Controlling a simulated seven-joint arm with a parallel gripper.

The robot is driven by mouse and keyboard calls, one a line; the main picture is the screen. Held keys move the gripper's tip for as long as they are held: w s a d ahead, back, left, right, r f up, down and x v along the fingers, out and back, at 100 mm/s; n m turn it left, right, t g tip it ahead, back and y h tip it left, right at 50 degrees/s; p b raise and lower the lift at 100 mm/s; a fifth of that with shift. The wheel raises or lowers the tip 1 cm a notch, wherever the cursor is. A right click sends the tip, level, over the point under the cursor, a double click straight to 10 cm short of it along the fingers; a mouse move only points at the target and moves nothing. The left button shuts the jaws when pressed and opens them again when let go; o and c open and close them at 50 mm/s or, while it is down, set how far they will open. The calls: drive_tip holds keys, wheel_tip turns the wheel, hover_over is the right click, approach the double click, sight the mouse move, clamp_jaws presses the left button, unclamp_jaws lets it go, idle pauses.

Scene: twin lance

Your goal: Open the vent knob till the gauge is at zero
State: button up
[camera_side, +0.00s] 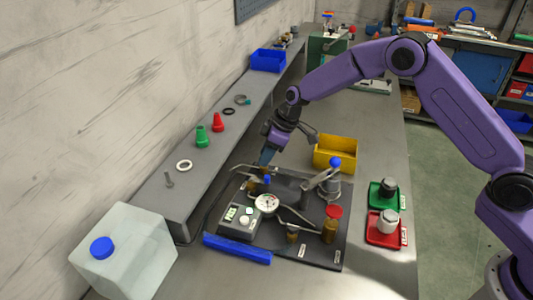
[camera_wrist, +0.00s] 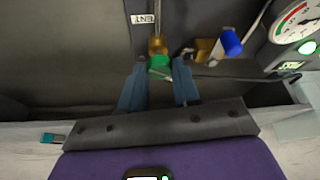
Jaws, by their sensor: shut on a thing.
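The green vent knob (camera_wrist: 159,63) sits on a brass fitting at the end of a thin pipe, beside a label that seems to read VENT (camera_wrist: 143,18). My gripper (camera_wrist: 160,80) has its two blue fingers on either side of this knob and is shut on it. In the side view my gripper (camera_side: 266,160) reaches down at the back left of the dark board, and the knob is hidden there. The round gauge (camera_side: 267,202) stands on the board; it also shows, cut off, in the wrist view (camera_wrist: 295,24). Its needle reading is too small to tell.
A blue-capped valve (camera_wrist: 232,42) is close beside the vent knob. A red-capped fitting (camera_side: 333,212), a lever with a blue ball (camera_side: 335,162) and a small meter box (camera_side: 240,222) share the board (camera_side: 325,248). A yellow bin (camera_side: 336,153) stands behind; the shelf (camera_side: 205,165) runs left.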

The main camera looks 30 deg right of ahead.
drive_tip(key=n+g, duration=0.1)
drive_tip(key=n, duration=0.2)
drive_tip(key=n+g, duration=0.1)
drive_tip(key=n, duration=0.2)
drive_tip(key=shift+w+d+n+g+y, duration=0.1)
drive_tip(key=shift+w+n+g+y, duration=0.1)
drive_tip(key=shift+n+g+y, duration=0.1)
idle(0.5)
drive_tip(key=o, duration=1)
drive_tip(key=shift+o, duration=0.2)
drive_tip(key=shift+r, duration=0.1)
drive_tip(key=v, duration=1.7)
drive_tip(key=shift+d, duration=0.15)
drive_tip(key=shift+w, duration=0.1)
